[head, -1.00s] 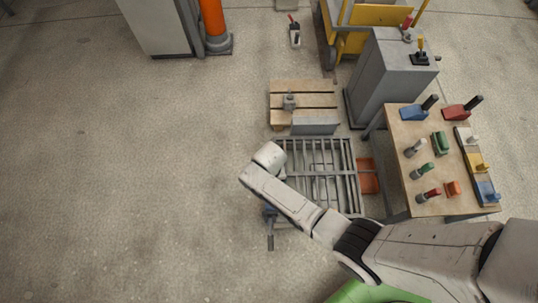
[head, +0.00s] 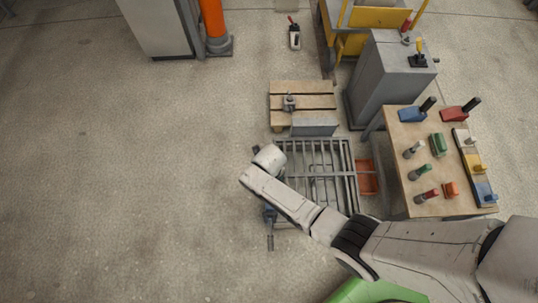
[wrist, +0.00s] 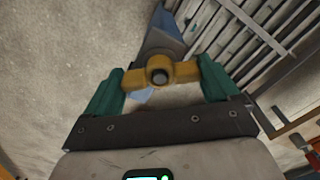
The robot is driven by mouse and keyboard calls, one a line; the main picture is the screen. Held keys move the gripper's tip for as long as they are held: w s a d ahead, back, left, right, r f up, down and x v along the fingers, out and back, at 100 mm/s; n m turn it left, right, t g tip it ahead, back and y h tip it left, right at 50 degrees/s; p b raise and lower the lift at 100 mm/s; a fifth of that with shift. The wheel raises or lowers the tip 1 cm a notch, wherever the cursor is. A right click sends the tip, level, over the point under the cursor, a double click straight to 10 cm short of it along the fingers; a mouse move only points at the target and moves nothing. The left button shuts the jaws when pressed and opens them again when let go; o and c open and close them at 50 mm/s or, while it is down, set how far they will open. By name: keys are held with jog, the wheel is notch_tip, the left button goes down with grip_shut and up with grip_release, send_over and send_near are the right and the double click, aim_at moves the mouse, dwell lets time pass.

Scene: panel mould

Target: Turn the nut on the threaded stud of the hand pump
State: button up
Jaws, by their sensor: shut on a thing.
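In the wrist view my gripper (wrist: 160,76) has its two green fingers closed on opposite arms of a brass-yellow winged nut (wrist: 134,78). The dark round end of the threaded stud (wrist: 159,76) shows in the middle of the nut. A blue-grey body, seemingly the hand pump (wrist: 163,38), lies behind the nut. In the head view a blue-grey part with a handle (head: 270,240), likely of the pump, shows at the left of the grated mould. My arm hides the nut and most of the gripper there.
The grated metal mould (head: 345,165) lies right of my wrist. A wooden table (head: 400,134) with several coloured tools is at the right. The floor at left is clear.

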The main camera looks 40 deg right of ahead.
jog(key=o, duration=0.9)
jog(key=shift+f, duration=0.1)
notch_tip(320, 180, up, 11)
jog(key=p, duration=0.6)
jog(key=shift+f, duration=0.1)
jog(key=shift+c, duration=0.6)
